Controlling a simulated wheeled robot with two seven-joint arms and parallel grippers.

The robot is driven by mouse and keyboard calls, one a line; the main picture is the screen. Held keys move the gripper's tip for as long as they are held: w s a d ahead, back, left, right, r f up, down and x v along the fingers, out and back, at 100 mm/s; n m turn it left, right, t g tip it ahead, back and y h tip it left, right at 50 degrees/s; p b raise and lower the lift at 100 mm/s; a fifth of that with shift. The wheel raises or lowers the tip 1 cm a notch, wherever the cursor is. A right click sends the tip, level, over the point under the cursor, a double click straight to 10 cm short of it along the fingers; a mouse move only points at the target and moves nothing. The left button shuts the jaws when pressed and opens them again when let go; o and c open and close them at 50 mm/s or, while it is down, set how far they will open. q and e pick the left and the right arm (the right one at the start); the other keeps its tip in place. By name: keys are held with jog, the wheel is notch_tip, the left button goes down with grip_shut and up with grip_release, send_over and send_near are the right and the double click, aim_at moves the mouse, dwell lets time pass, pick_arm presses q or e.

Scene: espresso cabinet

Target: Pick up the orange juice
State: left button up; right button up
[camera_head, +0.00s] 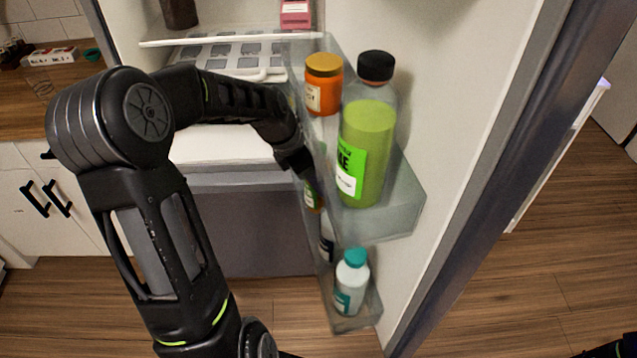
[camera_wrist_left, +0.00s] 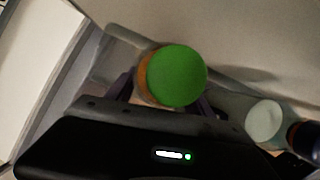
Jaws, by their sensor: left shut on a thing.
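The orange juice is a bottle with a round green cap (camera_wrist_left: 177,76) and an orange side, seen from above in the left wrist view. My left gripper (camera_wrist_left: 165,97) is shut on it, with a dark finger on either side below the cap. In the head view my left arm reaches down behind the clear wall of the fridge-door shelf. A small orange part of the bottle (camera_head: 313,197) shows there through the wall, and the fingers are hidden. My right gripper is not in view; only a dark piece of my right arm shows at the bottom right corner.
The upper door bin (camera_head: 405,205) holds an orange jar (camera_head: 323,86) and a tall green bottle (camera_head: 366,150). A white bottle with a teal cap (camera_head: 351,280) stands in the lower bin. Fridge shelves (camera_head: 240,42) are behind my arm. Wooden floor lies open below.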

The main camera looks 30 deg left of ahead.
pick_arm(q)
grip_shut()
